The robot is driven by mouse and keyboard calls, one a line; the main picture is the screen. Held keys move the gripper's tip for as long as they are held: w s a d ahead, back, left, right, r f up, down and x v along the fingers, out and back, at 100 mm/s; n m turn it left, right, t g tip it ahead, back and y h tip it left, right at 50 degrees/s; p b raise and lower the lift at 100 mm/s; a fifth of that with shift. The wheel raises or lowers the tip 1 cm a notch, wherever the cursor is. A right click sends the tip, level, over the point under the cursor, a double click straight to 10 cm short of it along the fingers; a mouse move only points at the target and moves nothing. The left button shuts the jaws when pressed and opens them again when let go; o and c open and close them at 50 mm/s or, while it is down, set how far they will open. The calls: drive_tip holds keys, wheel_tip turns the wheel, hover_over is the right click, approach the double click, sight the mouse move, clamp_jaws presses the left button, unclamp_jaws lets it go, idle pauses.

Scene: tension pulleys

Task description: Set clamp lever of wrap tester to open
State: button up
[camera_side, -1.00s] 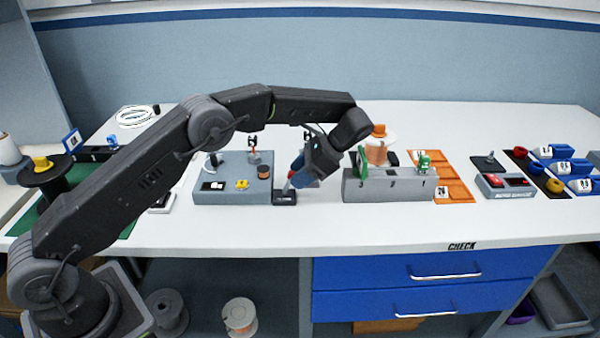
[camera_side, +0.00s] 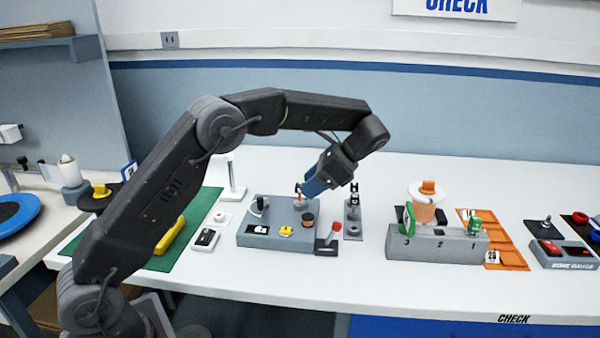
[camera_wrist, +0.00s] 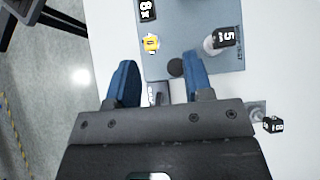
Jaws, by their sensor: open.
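The wrap tester is a grey-blue block (camera_side: 262,236) on the white bench, with a black-handled part (camera_side: 260,205) at its left, a yellow piece (camera_side: 286,231) and a dark round spool (camera_side: 308,220). A lever with a red knob (camera_side: 337,226) rises from a small black base (camera_side: 326,246) at the block's front right corner, leaning right. I cannot tell for sure which part is the clamp lever. My gripper (camera_side: 309,189) is open, tilted down above the block's back right part, apart from the red knob. In the wrist view its blue fingers (camera_wrist: 159,62) are apart with nothing held.
A small stand (camera_side: 353,215) is just right of the block. A grey numbered rack (camera_side: 440,243) with green pieces stands further right, beside orange trays (camera_side: 508,254). A green mat (camera_side: 198,218) lies left. The bench between lever and rack is mostly clear.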

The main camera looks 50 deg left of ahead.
drive_tip(key=shift+s+a+r, duration=0.4)
drive_tip(key=shift+a+r, duration=0.1)
drive_tip(key=shift+a, duration=0.25)
drive_tip(key=shift+s+a+r, duration=0.35)
drive_tip(key=shift+a+r, duration=0.1)
drive_tip(key=shift+a, duration=0.3)
drive_tip(key=s+d+r+n+t+h, duration=0.2)
drive_tip(key=s+d+r+t, duration=0.1)
drive_tip(key=s, duration=0.3)
drive_tip(key=s+d+r+n+t+h, duration=0.1)
drive_tip(key=s+d+r+t, duration=0.15)
drive_tip(key=s+r, duration=0.2)
drive_tip(key=s+d+f+n+t+h, duration=0.1)
drive_tip(key=s+d+f+n+t, duration=0.1)
drive_tip(key=s, duration=0.5)
drive_tip(key=s+d+f+n+t+h, duration=0.2)
drive_tip(key=s+d+n+t, duration=0.1)
drive_tip(key=s, duration=0.4)
drive_tip(key=shift+d+n+t, duration=0.3)
drive_tip(key=shift+n+t, duration=0.2)
drive_tip(key=shift+t, duration=0.25)
